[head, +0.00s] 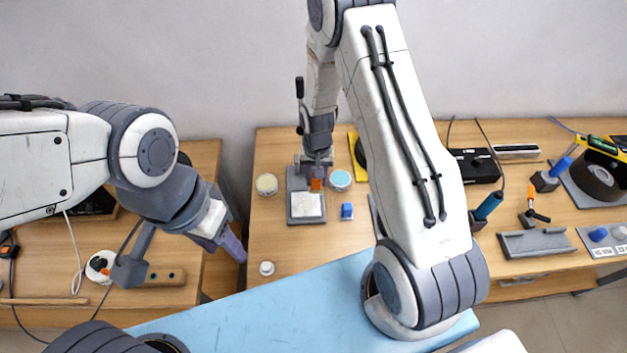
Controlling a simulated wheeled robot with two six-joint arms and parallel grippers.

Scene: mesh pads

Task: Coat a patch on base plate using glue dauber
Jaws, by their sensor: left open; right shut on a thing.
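The base plate (305,221) is a dark grey board on the middle table, with a pale, whitish square patch (305,205) on its near part. My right gripper (317,175) is over the far part of the plate, pointing down. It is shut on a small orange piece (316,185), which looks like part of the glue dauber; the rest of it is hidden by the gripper. I cannot tell whether it touches the plate. My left gripper (228,238) is open and empty, left of the middle table over the gap, well apart from the plate.
Two round pots, one cream-topped (266,184) and one light blue-topped (340,179), flank the plate. Tools crowd the right side. Table front-left is mostly clear.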

